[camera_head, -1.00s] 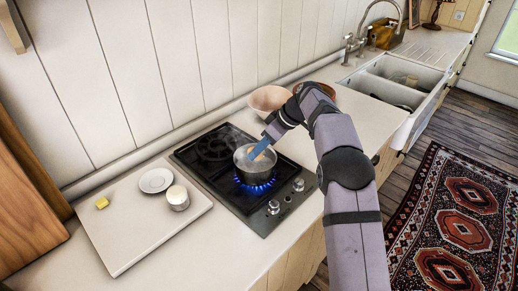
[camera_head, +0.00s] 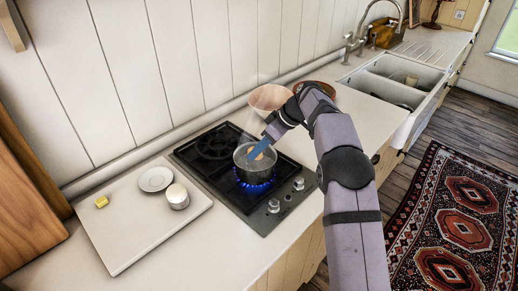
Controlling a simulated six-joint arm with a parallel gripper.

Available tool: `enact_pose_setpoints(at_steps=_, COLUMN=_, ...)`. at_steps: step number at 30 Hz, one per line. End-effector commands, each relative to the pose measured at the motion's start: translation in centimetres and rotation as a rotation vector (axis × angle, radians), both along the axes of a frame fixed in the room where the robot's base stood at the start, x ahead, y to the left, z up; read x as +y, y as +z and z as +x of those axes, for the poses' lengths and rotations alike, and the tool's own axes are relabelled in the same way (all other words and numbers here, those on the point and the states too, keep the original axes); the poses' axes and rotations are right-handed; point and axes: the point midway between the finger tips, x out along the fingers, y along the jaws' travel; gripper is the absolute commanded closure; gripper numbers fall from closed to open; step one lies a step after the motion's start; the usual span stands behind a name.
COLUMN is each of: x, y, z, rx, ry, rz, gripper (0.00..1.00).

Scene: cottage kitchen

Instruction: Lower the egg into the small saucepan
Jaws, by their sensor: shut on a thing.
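The small saucepan (camera_head: 262,175) stands on the front burner of the black gas hob, with a blue flame under it and steam rising. My gripper (camera_head: 257,151) reaches down at the pan's mouth from the right. It is shut on the egg (camera_head: 252,155), a small tan-orange shape at the fingertips, inside the rim. The egg is partly hidden by the blue finger. I cannot tell whether it touches the water or the pan's bottom.
The hob (camera_head: 215,147) has knobs at its front right. A pale board (camera_head: 125,240) at left holds a saucer (camera_head: 156,179), a white-topped cup (camera_head: 177,196) and a yellow block (camera_head: 101,202). A pinkish bowl (camera_head: 268,98) stands behind the arm, near a brown bowl (camera_head: 325,90).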

Motion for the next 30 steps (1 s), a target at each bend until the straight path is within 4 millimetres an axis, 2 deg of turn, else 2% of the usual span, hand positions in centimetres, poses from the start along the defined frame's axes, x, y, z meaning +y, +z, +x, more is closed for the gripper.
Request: enact_pose_setpoints(at_steps=30, x=0.0, y=-1.4, z=0.0, rx=0.000, ry=0.000, rz=0.000, gripper=0.78)
